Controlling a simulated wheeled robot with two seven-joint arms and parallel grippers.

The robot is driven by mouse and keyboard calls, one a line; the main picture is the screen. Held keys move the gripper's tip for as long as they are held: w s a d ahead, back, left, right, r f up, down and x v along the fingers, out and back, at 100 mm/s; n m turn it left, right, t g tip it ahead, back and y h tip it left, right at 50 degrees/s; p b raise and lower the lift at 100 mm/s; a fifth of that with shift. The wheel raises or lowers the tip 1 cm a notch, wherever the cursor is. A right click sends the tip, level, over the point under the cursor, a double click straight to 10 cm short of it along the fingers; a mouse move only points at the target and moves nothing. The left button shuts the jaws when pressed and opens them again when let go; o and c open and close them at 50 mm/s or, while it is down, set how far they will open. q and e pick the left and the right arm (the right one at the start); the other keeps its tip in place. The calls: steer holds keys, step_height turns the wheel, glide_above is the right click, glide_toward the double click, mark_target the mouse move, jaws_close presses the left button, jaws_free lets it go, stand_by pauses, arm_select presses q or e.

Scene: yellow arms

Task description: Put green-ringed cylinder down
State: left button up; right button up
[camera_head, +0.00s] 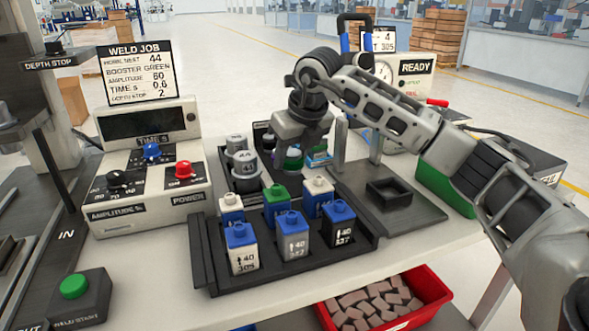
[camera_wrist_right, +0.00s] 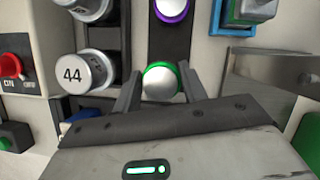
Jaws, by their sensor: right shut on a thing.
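The green-ringed cylinder (camera_wrist_right: 160,82) shows a pale domed top and a green ring in the right wrist view. It sits between the two fingers of my right gripper (camera_wrist_right: 164,88), which is shut on it. In the head view the gripper (camera_head: 292,150) points down at the dark rack behind the front tray, and only a bit of the green ring (camera_head: 292,161) shows under it. The cylinder is over or in a dark strip of that rack, in line with a purple-ringed cylinder (camera_wrist_right: 172,8). I cannot tell whether its base touches the rack. My left gripper is not in view.
Grey numbered cylinders (camera_head: 245,164) stand left of my gripper. The black front tray (camera_head: 203,262) holds several square bottles. A dark fixture (camera_head: 389,192) stands to the right. The weld control box (camera_head: 140,190) is at left, and a red bin (camera_head: 437,293) is below the table edge.

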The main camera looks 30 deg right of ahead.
mark_target(295, 170)
steer(key=shift+w+d+f, duration=0.1)
steer(key=shift+d+f, duration=0.15)
steer(key=shift+f, duration=0.1)
step_height(295, 170, down, 3)
steer(key=shift+d+r, duration=0.15)
steer(key=shift+r, duration=0.05)
steer(key=shift+f, duration=0.3)
steer(key=shift+f, duration=0.15)
steer(key=o, duration=1)
steer(key=shift+o, duration=0.2)
